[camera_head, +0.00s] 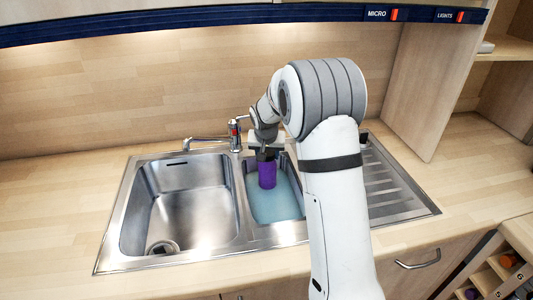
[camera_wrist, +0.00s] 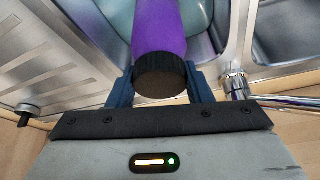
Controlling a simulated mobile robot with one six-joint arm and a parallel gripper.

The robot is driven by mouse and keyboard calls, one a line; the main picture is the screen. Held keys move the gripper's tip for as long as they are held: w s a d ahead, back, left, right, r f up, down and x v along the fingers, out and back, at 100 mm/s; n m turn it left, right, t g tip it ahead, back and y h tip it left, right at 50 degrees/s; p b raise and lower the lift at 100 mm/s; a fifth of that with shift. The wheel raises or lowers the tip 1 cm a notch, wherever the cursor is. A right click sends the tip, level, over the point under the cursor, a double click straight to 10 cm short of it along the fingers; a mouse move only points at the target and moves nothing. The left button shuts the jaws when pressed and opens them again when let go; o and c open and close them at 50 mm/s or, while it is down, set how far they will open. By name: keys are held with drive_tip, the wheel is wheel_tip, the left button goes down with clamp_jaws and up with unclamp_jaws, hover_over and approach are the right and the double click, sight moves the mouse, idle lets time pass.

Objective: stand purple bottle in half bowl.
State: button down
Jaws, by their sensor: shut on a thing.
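The purple bottle (camera_head: 267,174) with a black cap is in my gripper (camera_head: 266,153), over the half bowl (camera_head: 274,208), the smaller right-hand basin of the sink with a pale blue-green inside. In the wrist view the bottle (camera_wrist: 158,30) runs away from my gripper (camera_wrist: 160,84), whose two fingers are shut on either side near the black cap. The bottle looks upright in the head view. Its lower end lies within the outline of the half bowl, but I cannot tell whether it touches the bottom.
The large steel basin (camera_head: 183,205) lies to the left and is empty. The tap (camera_head: 235,133) stands behind the basins, close to my gripper. A ribbed drainboard (camera_head: 390,185) is on the right. The wooden worktop (camera_head: 60,190) is clear on the left.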

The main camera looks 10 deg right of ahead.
drive_tip(key=c, duration=0.7)
unclamp_jaws()
drive_tip(key=b+v, duration=0.2)
drive_tip(key=v, duration=1)
drive_tip(key=s+d+n+g+y, duration=0.1)
drive_tip(key=s+n, duration=0.2)
drive_tip(key=s, duration=3.1)
drive_tip(key=shift+s+f, duration=0.2)
drive_tip(key=shift+f, duration=0.25)
